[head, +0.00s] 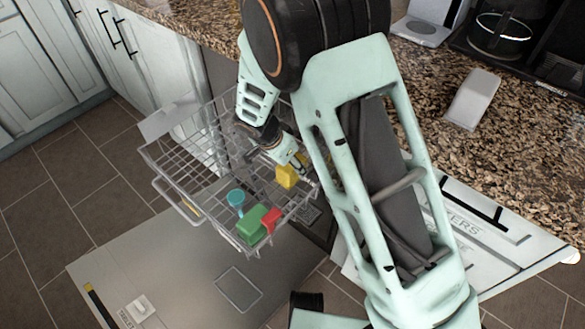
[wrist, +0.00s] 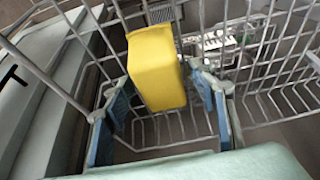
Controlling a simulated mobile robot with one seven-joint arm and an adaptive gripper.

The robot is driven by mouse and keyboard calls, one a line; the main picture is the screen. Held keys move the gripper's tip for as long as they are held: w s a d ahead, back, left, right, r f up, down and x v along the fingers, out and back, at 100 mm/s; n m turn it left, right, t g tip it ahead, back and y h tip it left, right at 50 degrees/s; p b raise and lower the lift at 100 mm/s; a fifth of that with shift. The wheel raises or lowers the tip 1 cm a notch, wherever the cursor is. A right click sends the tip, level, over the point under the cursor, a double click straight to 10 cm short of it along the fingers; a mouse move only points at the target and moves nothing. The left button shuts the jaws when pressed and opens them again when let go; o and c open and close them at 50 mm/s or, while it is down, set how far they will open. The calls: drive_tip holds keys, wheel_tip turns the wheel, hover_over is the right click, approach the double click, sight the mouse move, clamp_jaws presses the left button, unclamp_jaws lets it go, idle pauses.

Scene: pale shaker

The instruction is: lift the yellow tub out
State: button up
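The yellow tub (head: 287,177) is in the wire dishwasher rack (head: 168,192), towards its right side in the head view. In the wrist view the tub (wrist: 157,66) fills the upper middle. My gripper (head: 297,165) is down at the rack beside the tub. In the wrist view my gripper (wrist: 160,82) is open, with one blue-padded finger on each side of the tub. The fingertips are close to its sides; I cannot tell whether either one touches.
A green block (head: 251,220), a red item (head: 271,220) and a blue cup (head: 236,198) sit in the rack near the tub. Rack wires surround the tub. The open dishwasher door (head: 185,270) lies below, and a granite counter (head: 520,150) is at right.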

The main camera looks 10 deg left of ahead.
drive_tip(key=c, duration=1)
drive_tip(key=shift+r, duration=0.8)
drive_tip(key=shift+r+p, duration=0.6)
drive_tip(key=shift+r, duration=1.1)
